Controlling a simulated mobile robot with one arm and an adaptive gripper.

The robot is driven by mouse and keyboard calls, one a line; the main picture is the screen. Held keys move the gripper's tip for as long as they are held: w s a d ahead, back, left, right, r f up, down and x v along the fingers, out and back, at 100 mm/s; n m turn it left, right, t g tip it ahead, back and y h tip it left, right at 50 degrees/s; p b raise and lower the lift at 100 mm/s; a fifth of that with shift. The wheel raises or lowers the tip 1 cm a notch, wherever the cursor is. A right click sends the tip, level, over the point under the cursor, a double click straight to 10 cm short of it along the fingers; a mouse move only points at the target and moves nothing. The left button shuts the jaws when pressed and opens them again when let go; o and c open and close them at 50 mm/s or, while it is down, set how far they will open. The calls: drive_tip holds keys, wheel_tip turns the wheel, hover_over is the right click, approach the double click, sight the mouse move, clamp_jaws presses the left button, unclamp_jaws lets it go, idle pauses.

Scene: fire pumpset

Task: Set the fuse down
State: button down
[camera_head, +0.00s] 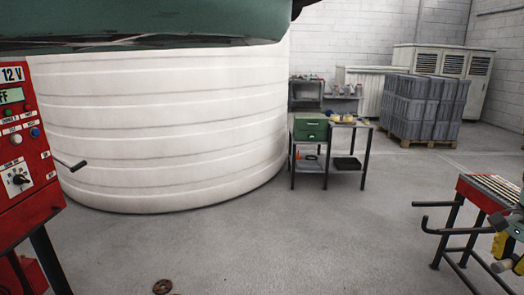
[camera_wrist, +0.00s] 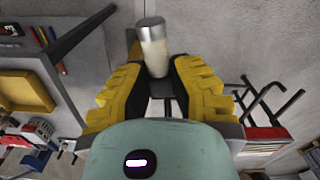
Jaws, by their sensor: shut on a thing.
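The fuse (camera_wrist: 154,48) is a pale cylinder with a silver metal cap, seen in the wrist view between the yellow padded fingers of my gripper (camera_wrist: 155,75). The fingers are shut on it, and its capped end sticks out past them. In the head view my gripper (camera_head: 508,254) is at the right edge, partly cut off, with the fuse's pale end (camera_head: 500,267) showing between the yellow pads. The fuse is held in the air above the grey floor, touching no surface that I can see.
A red-topped stand (camera_head: 487,190) with black hooks is beside my gripper. A workbench (camera_head: 345,125) with a green box (camera_head: 310,128) stands farther back. A red control panel (camera_head: 22,150) and a white tank (camera_head: 180,120) are left. A yellow tray (camera_wrist: 27,92) shows in the wrist view. Middle floor is mostly clear.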

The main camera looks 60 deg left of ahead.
drive_tip(key=s+d+r+n+p, duration=0.1)
drive_tip(key=d+r+n+p, duration=0.15)
drive_tip(key=r+p, duration=0.75)
drive_tip(key=s+d+r+n+p, duration=0.15)
drive_tip(key=d+r+p, duration=0.25)
drive_tip(key=r, duration=1.3)
wheel_tip(320, 180, up, 36)
drive_tip(key=p, duration=3.5)
drive_tip(key=shift+w+f+n+p, duration=0.25)
drive_tip(key=shift+w+n+p, duration=0.05)
drive_tip(key=shift+p, duration=0.1)
